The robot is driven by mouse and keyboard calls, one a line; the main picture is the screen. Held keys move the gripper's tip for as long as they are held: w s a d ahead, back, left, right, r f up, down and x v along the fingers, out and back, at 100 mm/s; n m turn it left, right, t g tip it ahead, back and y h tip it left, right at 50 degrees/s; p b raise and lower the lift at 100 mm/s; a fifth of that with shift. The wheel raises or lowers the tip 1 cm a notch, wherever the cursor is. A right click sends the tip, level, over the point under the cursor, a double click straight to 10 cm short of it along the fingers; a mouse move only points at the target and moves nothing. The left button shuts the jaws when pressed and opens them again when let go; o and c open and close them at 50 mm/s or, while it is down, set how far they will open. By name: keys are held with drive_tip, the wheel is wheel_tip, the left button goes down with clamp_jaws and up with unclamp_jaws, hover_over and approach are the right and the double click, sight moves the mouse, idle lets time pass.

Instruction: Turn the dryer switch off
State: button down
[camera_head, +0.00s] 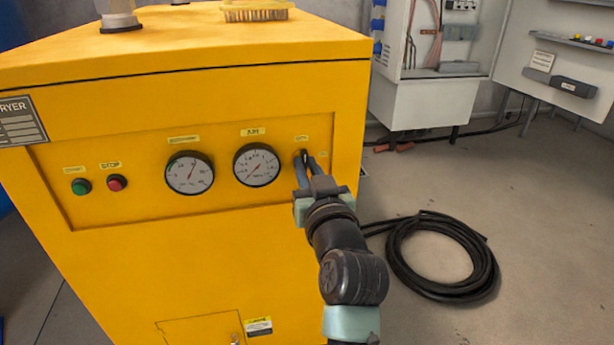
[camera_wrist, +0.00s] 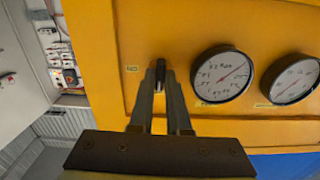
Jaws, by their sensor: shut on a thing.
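The yellow dryer (camera_head: 190,255) stands at the left, with a recessed panel on its front. The small dark dryer switch (camera_head: 304,154) sits at the right end of this panel, beside the gauges. My gripper (camera_head: 307,161) reaches the panel from the front and is shut on the switch. In the wrist view the dark switch handle (camera_wrist: 160,66) shows between my two fingertips (camera_wrist: 161,74). A small label (camera_wrist: 132,69) sits beside it. The fingers cover part of the switch, so I cannot tell its exact position.
Two round gauges (camera_head: 256,165) (camera_head: 189,172), a green button (camera_head: 81,186) and a red button (camera_head: 116,182) share the panel. A brush (camera_head: 255,14) lies on top of the dryer. A coiled black hose (camera_head: 483,270) lies on the floor. An open electrical cabinet (camera_head: 420,104) stands behind.

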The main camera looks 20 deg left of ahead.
drive_tip(key=shift+n, duration=0.3)
idle(0.4)
drive_tip(key=c, duration=0.9)
unclamp_jaws()
drive_tip(key=p+v, duration=0.1)
drive_tip(key=v, duration=1.2)
